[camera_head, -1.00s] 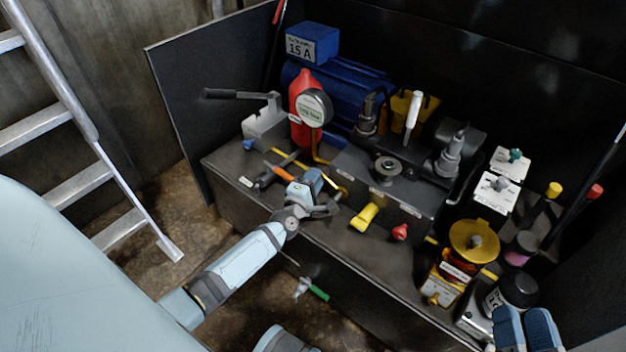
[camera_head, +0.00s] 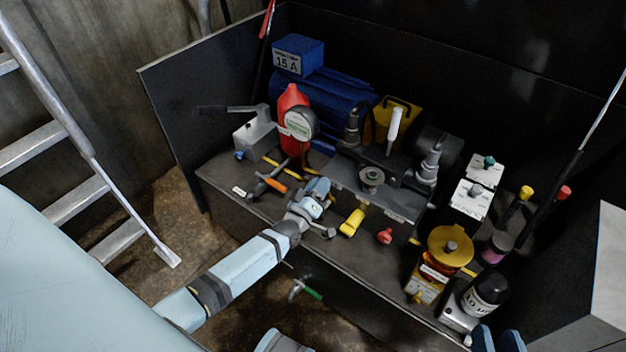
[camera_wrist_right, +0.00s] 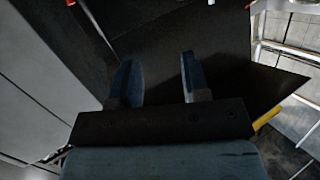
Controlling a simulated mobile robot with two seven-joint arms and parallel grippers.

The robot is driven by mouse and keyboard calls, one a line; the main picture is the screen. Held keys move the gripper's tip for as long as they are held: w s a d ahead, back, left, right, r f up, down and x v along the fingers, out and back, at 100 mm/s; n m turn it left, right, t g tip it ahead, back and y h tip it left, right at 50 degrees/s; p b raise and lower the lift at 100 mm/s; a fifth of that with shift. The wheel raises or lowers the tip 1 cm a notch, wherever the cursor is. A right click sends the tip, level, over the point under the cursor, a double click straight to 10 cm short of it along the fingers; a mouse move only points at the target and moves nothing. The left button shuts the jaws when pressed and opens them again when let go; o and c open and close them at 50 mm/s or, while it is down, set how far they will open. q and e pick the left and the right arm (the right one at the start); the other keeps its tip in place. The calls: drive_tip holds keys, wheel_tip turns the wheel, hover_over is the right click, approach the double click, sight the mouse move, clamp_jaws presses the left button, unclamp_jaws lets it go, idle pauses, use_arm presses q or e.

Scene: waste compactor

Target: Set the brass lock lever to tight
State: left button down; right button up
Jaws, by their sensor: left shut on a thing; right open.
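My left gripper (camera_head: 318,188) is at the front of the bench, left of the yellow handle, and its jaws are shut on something. The blue fingers cover what they hold. It appears to be the brass lock lever, which I cannot make out in the head view, nor can I read its setting. My right gripper (camera_wrist_right: 160,80) is open and empty in the right wrist view. Its blue fingers also show at the bottom right of the head view (camera_head: 498,340), clear of the bench objects.
An orange-handled tool (camera_head: 272,184) lies just left of my left gripper. A yellow handle (camera_head: 352,222) and red knob (camera_head: 385,236) are close on its right. Behind stand a red bottle (camera_head: 291,105) and blue motor (camera_head: 340,100). A yellow-topped device (camera_head: 450,246) stands at right.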

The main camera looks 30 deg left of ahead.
use_arm(q)
drive_tip(key=m, duration=0.1)
drive_tip(key=d+m+p, duration=0.1)
drive_tip(key=d+m+h, duration=0.1)
drive_tip(key=shift+s+d+r, duration=0.1)
drive_tip(key=shift+d+r, duration=0.1)
drive_tip(key=shift+r, duration=0.05)
drive_tip(key=shift+s+d+f+m+h+p, duration=0.15)
drive_tip(key=shift+d+m+h+p, duration=0.25)
drive_tip(key=shift+m, duration=0.6)
drive_tip(key=shift+w+d+f+m+h+p, duration=0.1)
drive_tip(key=shift+d+m+h+p, duration=0.1)
drive_tip(key=shift+d+m, duration=0.6)
drive_tip(key=shift+s+d+f+m+h+p, duration=0.15)
drive_tip(key=shift+d+m+h+p, duration=0.15)
drive_tip(key=shift+m, duration=0.9)
use_arm(e)
drive_tip(key=shift+s+d+f+g+h, duration=0.35)
drive_tip(key=shift+d+f+g, duration=0.1)
drive_tip(key=shift+f, duration=0.3)
drive_tip(key=shift+s+d+f+g+h, duration=0.25)
drive_tip(key=shift+s+d+f+g, duration=0.15)
drive_tip(key=shift+f, duration=0.4)
drive_tip(key=shift+s+d+f+g+h, duration=0.3)
drive_tip(key=shift+d+f+g, duration=0.15)
drive_tip(key=shift+f, duration=0.3)
use_arm(q)
drive_tip(key=c, duration=1)
unclamp_jaws()
drive_tip(key=shift+w+f, duration=0.1)
